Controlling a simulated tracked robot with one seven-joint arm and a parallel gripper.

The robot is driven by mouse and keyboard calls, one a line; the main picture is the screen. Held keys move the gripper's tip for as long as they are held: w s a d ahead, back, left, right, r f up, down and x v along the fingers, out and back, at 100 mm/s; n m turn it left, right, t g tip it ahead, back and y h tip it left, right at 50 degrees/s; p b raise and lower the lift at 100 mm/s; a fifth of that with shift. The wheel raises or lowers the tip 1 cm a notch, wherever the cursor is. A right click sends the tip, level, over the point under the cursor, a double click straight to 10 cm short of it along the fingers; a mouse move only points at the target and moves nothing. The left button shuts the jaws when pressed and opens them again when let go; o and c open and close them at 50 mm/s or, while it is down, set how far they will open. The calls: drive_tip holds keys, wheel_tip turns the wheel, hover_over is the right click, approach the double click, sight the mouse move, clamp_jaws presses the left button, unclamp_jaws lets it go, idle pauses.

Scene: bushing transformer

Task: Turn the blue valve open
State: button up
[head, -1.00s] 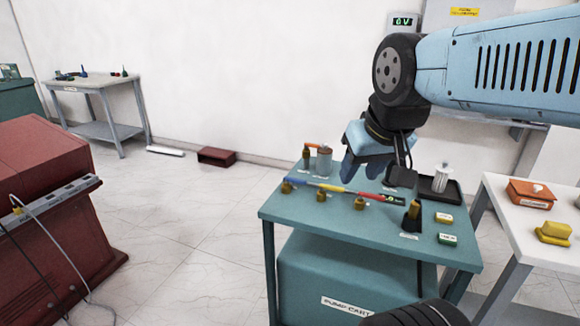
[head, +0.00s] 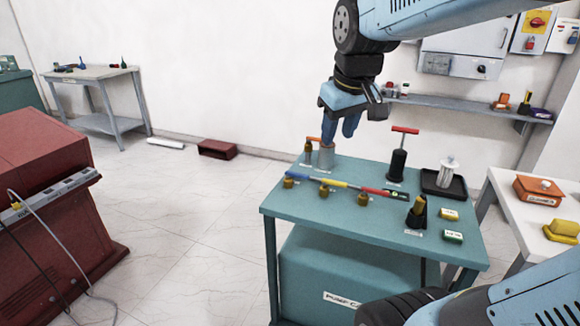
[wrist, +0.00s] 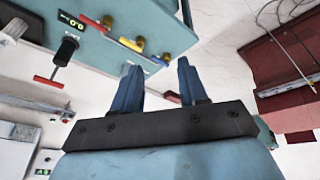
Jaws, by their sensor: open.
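The blue valve (head: 298,176) is the leftmost of three small brass valves in a row on the teal cart top (head: 310,215). Its blue bar lies in line with the yellow bar (head: 331,184) and the red bar (head: 374,191). My gripper (head: 340,128) is open and empty, pointing down above the back left of the cart, behind the valve row and apart from it. In the wrist view, the blue bar (wrist: 154,61) shows between and beyond the two fingers, partly near the left fingertip.
A grey cylinder (head: 326,157) and an orange-handled fitting (head: 308,150) stand behind the blue valve, below my gripper. A black pump with a red T-handle (head: 398,158) stands at the back middle. A black tray (head: 443,186) lies at the right. The cart's front left is clear.

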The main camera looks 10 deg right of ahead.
drive_tip(key=w+f+n+g, duration=0.2)
drive_tip(key=w+f+n, duration=0.15)
drive_tip(key=w, duration=1.15)
drive_tip(key=n+g, duration=0.2)
drive_tip(key=n, duration=0.3)
hover_over(301, 174)
wheel_tip(301, 174, down, 9)
drive_tip(key=shift+m, duration=0.25)
wheel_tip(301, 174, down, 13)
drive_tip(key=shift+a+f, duration=0.1)
clamp_jaws()
